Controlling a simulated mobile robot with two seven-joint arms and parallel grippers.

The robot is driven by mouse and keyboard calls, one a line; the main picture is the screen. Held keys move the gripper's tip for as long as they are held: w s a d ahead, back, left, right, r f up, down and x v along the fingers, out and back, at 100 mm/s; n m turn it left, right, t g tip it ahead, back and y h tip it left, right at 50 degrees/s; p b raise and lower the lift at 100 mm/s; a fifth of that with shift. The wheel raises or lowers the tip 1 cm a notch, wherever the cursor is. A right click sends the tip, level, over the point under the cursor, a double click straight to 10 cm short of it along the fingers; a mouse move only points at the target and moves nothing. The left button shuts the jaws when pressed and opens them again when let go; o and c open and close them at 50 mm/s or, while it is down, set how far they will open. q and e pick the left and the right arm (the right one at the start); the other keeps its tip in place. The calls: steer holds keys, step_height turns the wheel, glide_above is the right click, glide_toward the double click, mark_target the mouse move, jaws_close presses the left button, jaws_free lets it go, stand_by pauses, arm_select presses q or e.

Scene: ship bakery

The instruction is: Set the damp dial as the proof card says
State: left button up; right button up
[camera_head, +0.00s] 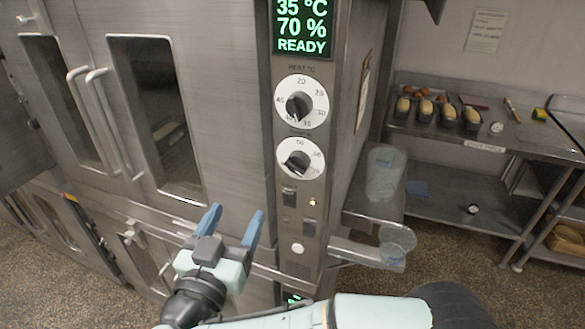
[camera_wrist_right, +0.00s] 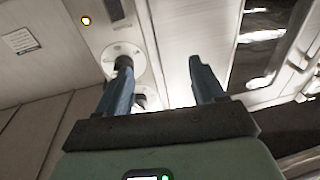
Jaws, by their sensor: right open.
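The damp dial (camera_head: 299,159) is the lower of two round white dials on the steel control panel, with a black knob on it. The heat dial (camera_head: 301,101) sits above it. The display (camera_head: 303,27) over them reads 35 °C, 70 % and READY. A card (camera_head: 362,86) hangs on the side of the cabinet, seen edge-on and unreadable. My right gripper (camera_head: 235,224) is open and empty, below and left of the damp dial, apart from it. In the right wrist view a white dial with a dark knob (camera_wrist_right: 123,62) shows behind the blue fingers. My left gripper is out of view.
Steel oven doors with upright handles (camera_head: 108,120) fill the left. Switches, a lit lamp (camera_head: 312,203) and a white button (camera_head: 297,248) sit below the dials. A clear container (camera_head: 385,172) stands right of the panel. A steel table (camera_head: 430,131) with loaf tins is farther right.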

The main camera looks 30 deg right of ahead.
mark_target(294, 170)
steer(key=s+d+r+m+g+h, duration=0.1)
steer(key=s+d+r+m+g, duration=0.15)
steer(key=s+r, duration=0.35)
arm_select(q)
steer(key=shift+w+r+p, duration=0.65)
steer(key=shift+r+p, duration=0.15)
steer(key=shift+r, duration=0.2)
arm_select(e)
steer(key=shift+n, duration=0.35)
steer(key=x, duration=0.4)
steer(key=f+x, duration=0.1)
steer(key=x, duration=0.7)
steer(key=shift+w+d+f, duration=0.15)
steer(key=shift+d+f, duration=0.05)
steer(key=shift+c, duration=0.3)
steer(key=c, duration=1)
